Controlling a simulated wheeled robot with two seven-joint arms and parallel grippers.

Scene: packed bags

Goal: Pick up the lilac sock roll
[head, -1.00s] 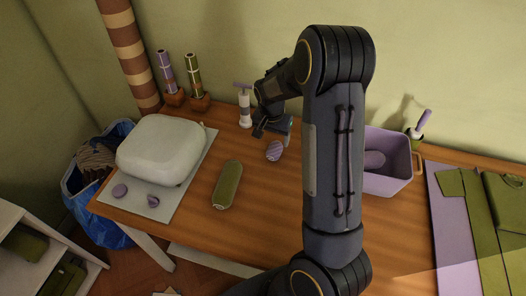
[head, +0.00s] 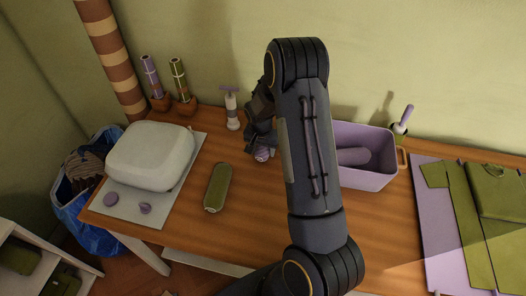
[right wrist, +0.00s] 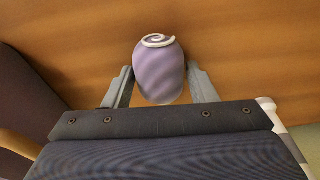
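The lilac sock roll (head: 262,154), striped with a pale spiral end, is on the wooden table, partly hidden by my right gripper (head: 260,142) in the head view. In the right wrist view the roll (right wrist: 159,72) is between the two fingers of my right gripper (right wrist: 160,84). The fingers are apart, one on each side, with what looks like a thin gap at each. My left gripper is not in view.
A lilac bin (head: 372,180) holding a lilac rolled item stands right of my arm. An olive case (head: 217,187) lies left of the gripper. A lilac-topped pump bottle (head: 232,110) stands close behind. A white rounded bag (head: 150,155) sits further left.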

